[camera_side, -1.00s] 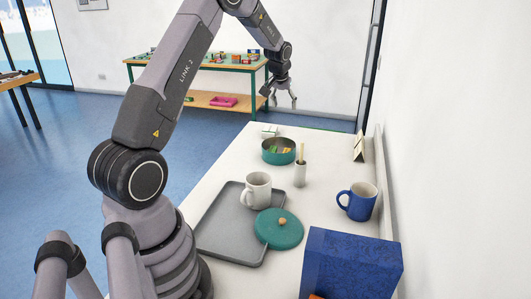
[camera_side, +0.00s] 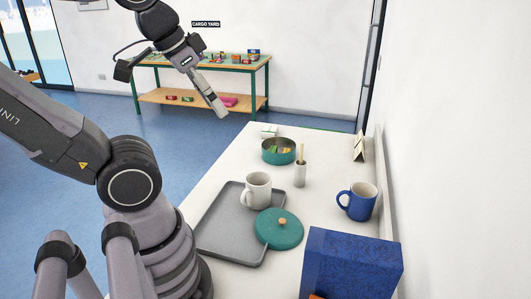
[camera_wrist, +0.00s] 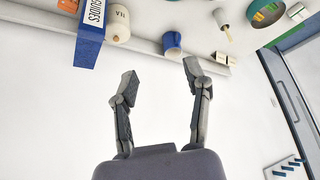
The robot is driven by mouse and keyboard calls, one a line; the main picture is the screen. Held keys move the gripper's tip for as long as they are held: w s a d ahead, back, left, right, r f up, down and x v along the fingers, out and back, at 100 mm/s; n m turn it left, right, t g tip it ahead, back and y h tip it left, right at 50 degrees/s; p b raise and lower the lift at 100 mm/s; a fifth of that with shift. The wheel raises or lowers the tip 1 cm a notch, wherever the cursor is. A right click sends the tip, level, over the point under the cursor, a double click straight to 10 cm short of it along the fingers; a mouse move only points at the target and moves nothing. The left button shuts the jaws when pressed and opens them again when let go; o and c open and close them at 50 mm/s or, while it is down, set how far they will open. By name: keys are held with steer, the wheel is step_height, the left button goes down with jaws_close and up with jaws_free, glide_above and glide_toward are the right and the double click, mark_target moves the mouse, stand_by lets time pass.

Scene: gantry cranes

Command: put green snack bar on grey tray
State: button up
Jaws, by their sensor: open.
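The grey tray (camera_side: 214,235) lies on the white counter in the side view, with a white mug (camera_side: 257,190) standing on it and a teal lid (camera_side: 279,230) overlapping its right side. A round teal tin (camera_side: 279,158) stands behind the tray. Small green and yellow pieces (camera_side: 280,150) show inside it; I cannot tell for sure which is the green snack bar. My gripper (camera_side: 216,104) is in the air left of the counter's far end, away from tin and tray. In the wrist view its two fingers (camera_wrist: 160,76) are spread with nothing between them.
A white holder with a stick (camera_side: 300,173), a blue mug (camera_side: 357,202) and a large blue box (camera_side: 350,262) stand along the counter's right. A wall edges that side. A small stand (camera_side: 359,147) is at the back. A green-framed table (camera_side: 200,62) stands beyond.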

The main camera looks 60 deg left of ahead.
steer(key=shift+w, duration=0.1)
steer(key=w+a+n+y, duration=0.2)
steer(key=w+a, duration=0.3)
steer(key=w, duration=0.3)
steer(key=w+a+n+y, duration=0.1)
steer(key=w+a+n, duration=0.2)
steer(key=w+a, duration=0.35)
steer(key=w+a+f+n+g+y, duration=0.25)
steer(key=w+a+f, duration=0.35)
steer(key=w+a, duration=0.5)
steer(key=w+a+f+n, duration=0.1)
steer(key=w+a+f, duration=0.1)
steer(key=a+f, duration=0.2)
steer(key=w+a+f+n, duration=0.1)
steer(key=a+f, duration=0.4)
steer(key=f, duration=0.6)
steer(key=w+a+f+n, duration=0.1)
steer(key=w+a+f, duration=0.2)
steer(key=a+f, duration=0.2)
step_height(320, 180, down, 2)
steer(key=shift+w+a+f+n+h, duration=0.15)
steer(key=shift+f+n+h, duration=0.1)
steer(key=shift+n, duration=0.1)
glide_toward(273, 149)
steer(key=x, duration=0.3)
steer(key=shift+s, duration=0.25)
steer(key=shift+x, duration=3.2)
steer(key=shift+w, duration=0.1)
